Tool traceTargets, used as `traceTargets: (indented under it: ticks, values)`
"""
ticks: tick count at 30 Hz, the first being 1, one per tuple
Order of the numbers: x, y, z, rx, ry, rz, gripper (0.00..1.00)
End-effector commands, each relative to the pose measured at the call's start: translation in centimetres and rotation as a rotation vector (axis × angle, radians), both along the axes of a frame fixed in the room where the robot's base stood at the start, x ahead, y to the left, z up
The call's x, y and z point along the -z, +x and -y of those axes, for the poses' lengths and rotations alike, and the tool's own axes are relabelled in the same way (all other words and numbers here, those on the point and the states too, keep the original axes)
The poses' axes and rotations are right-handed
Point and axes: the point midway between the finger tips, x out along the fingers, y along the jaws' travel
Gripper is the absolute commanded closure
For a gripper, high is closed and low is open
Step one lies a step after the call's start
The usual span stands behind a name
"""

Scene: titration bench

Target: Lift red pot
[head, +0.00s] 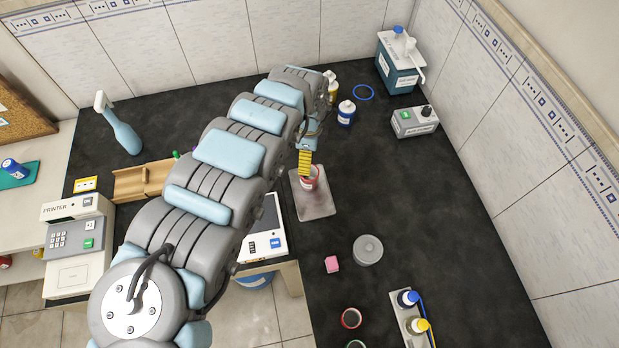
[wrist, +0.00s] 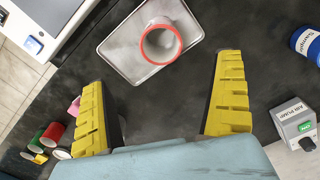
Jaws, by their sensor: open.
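The red pot (head: 311,184) stands on a flat metal tray (head: 316,207) in the middle of the dark bench. In the wrist view the pot (wrist: 160,42) shows a red rim and a pale inside, on the tray (wrist: 118,52). My gripper (head: 305,163) has yellow ribbed fingers and hides part of the pot in the head view. In the wrist view my gripper (wrist: 162,70) is open and empty, with the fingers wide apart. The pot lies beyond the fingertips, roughly centred between them, with no contact visible.
A white instrument (head: 265,237) stands left of the tray. A blue-labelled bottle (head: 346,114) and a grey air pump (head: 415,121) stand farther back. A pink block (head: 332,264) and a grey round object (head: 368,249) lie nearer. The bench right of the tray is clear.

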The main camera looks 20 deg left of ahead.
Motion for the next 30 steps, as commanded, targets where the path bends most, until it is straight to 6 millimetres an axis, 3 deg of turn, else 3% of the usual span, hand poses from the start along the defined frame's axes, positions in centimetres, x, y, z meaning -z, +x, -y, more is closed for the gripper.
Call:
traceTargets:
  ticks: [3, 12, 23, 30]
  values:
    - [2.1, 0.0, 0.3, 0.001, -0.005, 0.0, 0.03]
    - [5.8, 0.0, 0.3, 0.002, -0.004, 0.0, 0.03]
    - [7.3, 0.1, 0.2, 0.001, -0.003, 0.002, 0.03]
    - [9.4, 0.0, 0.3, 0.0, -0.004, 0.002, 0.03]
